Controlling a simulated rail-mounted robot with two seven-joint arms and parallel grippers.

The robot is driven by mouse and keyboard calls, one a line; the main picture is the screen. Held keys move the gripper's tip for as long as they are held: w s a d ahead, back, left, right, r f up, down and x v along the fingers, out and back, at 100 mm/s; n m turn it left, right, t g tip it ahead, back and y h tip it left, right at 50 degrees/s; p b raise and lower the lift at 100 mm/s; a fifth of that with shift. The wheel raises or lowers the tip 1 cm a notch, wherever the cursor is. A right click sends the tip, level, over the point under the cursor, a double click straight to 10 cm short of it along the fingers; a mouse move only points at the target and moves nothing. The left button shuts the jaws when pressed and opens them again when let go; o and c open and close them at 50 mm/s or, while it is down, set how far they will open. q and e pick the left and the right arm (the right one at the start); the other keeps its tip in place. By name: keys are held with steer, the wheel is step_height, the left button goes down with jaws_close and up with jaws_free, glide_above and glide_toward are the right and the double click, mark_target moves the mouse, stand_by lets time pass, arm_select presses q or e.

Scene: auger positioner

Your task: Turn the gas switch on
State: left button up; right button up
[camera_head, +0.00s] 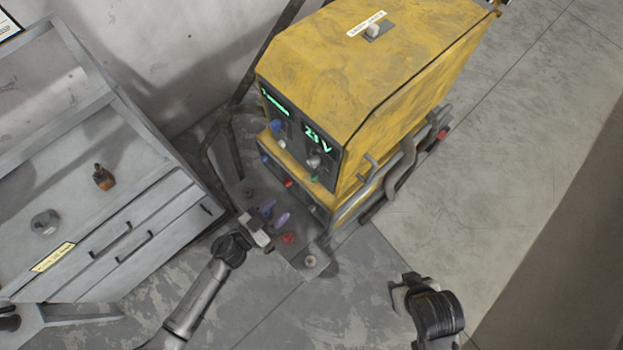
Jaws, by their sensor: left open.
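The yellow welding machine (400,60) stands upright at the top centre. On its top sits a small pale switch (373,31) on a grey plate beside a white label; the print is too small to read, and I cannot tell which way the switch is set. My left gripper (262,233) is open, low in front of the machine's base and well apart from the top switch. It is near purple and red parts on the base.
The machine's front panel has a lit green display (318,138) and several knobs. A grey drawer cabinet (130,225) with a small brown bottle (103,177) stands at the left. Grey pipes (400,165) run along the machine's right side. Floor is clear at the right.

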mark_target(314, 178)
arm_select(q)
steer(key=x, duration=1.3)
steer(key=shift+w, duration=0.15)
steer(key=shift+d, duration=0.1)
steer(key=shift+c, duration=0.2)
steer(key=c, duration=0.3)
jaws_close()
